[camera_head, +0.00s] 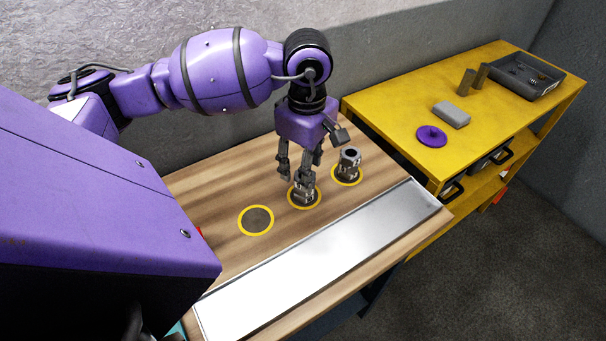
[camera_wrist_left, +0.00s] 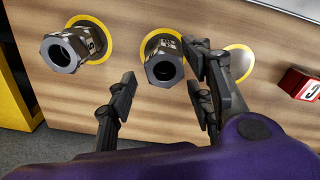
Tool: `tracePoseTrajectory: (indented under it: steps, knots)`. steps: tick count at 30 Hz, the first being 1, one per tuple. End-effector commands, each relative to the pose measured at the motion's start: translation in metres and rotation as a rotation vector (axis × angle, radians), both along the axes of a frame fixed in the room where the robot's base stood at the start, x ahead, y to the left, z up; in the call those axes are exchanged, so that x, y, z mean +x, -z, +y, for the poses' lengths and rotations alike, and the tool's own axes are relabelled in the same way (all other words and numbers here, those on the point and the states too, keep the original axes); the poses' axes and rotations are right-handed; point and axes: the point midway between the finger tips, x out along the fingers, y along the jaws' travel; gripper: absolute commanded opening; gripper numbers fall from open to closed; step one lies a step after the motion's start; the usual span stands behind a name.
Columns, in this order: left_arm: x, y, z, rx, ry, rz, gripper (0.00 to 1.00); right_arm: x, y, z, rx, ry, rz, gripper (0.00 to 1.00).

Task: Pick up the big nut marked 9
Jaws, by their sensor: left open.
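Two big dark grey metal nuts stand on the wooden table in yellow-ringed spots. One, the middle nut (camera_head: 305,190), is under my left gripper (camera_head: 299,170); it also shows in the wrist view (camera_wrist_left: 163,62). The other nut (camera_head: 349,160) stands to its right, and appears at the left in the wrist view (camera_wrist_left: 68,48). Both bear pale marks, too small or turned to read, so I cannot tell which is the 9. My left gripper points down, open and empty; its fingers (camera_wrist_left: 158,72) lie on either side of the middle nut's near end in the wrist view. My right gripper is out of view.
A third ringed spot (camera_head: 256,220) is empty. A metal strip (camera_head: 318,264) runs along the table's front. A red marked block (camera_wrist_left: 301,84) lies beyond the empty spot. A yellow bench (camera_head: 400,108) at right holds a purple knobbed disc (camera_head: 431,136), grey blocks and a dark tray (camera_head: 525,77).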

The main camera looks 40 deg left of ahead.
Motion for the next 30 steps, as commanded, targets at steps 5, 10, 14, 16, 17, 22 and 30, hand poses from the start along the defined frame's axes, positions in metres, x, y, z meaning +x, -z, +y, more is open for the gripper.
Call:
tracePoseTrajectory:
  steps: [5,10,14,16,17,22,30]
  knots:
    - [0.000,0.016,-0.001,-0.002,0.001,-0.001,0.47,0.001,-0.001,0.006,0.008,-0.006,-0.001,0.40]
    - [0.000,0.017,-0.001,-0.001,0.001,0.000,0.47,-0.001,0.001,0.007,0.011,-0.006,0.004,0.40]
    - [0.000,0.017,-0.001,-0.001,0.001,0.000,0.37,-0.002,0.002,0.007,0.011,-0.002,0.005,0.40]
    - [0.000,0.017,-0.001,-0.001,0.001,0.000,0.28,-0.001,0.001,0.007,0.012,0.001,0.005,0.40]
    - [0.000,0.017,-0.001,-0.001,0.001,0.000,0.24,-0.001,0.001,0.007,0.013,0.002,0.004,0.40]
    - [0.000,0.017,-0.001,-0.002,0.001,0.000,0.01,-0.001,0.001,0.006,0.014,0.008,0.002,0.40]
    - [0.001,0.016,-0.001,-0.002,0.001,-0.001,0.00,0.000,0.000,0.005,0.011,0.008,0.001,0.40]
